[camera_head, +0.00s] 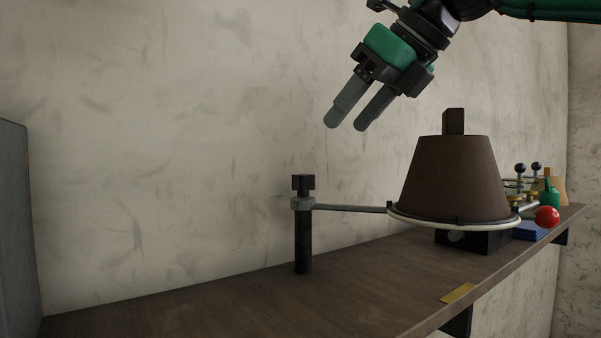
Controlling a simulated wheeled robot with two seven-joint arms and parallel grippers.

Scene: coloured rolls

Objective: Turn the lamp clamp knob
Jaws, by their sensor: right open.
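The lamp clamp (303,203) is a grey collar around an upright black post (303,243) on the shelf. A dark block-shaped knob (303,183) sits on top of it. A thin grey arm runs right from the clamp to a ring under a brown cone-shaped lampshade (455,180). My right gripper (345,125) comes in from the top right. Its two grey fingers point down and left, open and empty, in the air above the knob and to its right. It touches nothing. My left gripper is not in view.
The wooden shelf (365,270) runs from front left to back right along the wall. A yellow plate (457,293) lies near its front edge. A red ball (547,216), a green bottle (549,193) and a blue item (530,231) are at the right. A grey panel (15,230) stands at far left.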

